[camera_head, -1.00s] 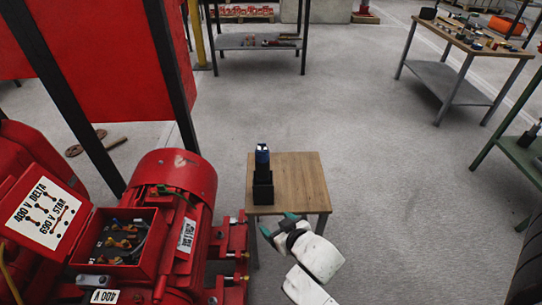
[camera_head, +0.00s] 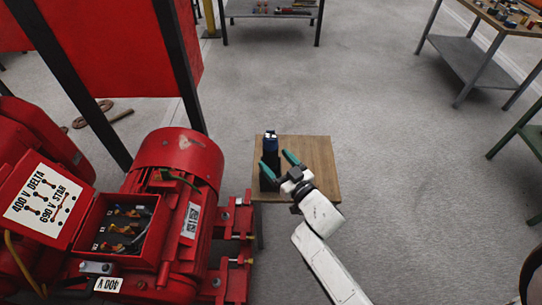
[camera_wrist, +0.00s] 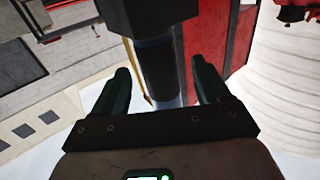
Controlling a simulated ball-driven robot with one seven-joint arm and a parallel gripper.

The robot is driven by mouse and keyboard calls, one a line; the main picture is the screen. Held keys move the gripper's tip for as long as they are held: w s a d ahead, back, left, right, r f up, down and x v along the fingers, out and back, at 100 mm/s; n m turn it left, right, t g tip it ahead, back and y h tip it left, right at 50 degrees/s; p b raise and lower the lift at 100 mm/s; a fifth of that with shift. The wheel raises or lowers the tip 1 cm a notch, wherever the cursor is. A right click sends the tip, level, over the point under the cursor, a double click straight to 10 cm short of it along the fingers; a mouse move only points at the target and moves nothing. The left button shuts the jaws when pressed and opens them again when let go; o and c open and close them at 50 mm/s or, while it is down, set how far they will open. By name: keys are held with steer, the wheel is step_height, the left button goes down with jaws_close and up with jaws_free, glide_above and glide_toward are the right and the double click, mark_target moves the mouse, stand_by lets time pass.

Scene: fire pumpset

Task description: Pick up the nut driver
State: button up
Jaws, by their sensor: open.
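The nut driver (camera_head: 270,142) has a dark and blue handle and stands upright in a black holder (camera_head: 267,181) on a small wooden table (camera_head: 318,165). My gripper (camera_head: 280,160) is open, its two green fingers over the table close to the driver and holder. In the wrist view, the driver's handle (camera_wrist: 157,66) shows in line with the gap between the fingers of my gripper (camera_wrist: 161,72). The dark holder (camera_wrist: 150,14) is at the top of that view. I cannot tell whether the handle is between the fingers or just beyond them.
A red motor (camera_head: 180,165) with an open terminal box (camera_head: 118,225) stands left of the small table. A black-framed red panel (camera_head: 150,50) rises behind it. A workbench (camera_head: 490,30) with loose items is at the far right. The grey floor between is clear.

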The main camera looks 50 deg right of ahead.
mark_target(267, 150)
steer(key=shift+b+x, duration=0.5)
steer(key=shift+x, duration=2.35)
steer(key=shift+c, duration=0.3)
steer(key=shift+r, duration=0.15)
steer(key=c, duration=1.1)
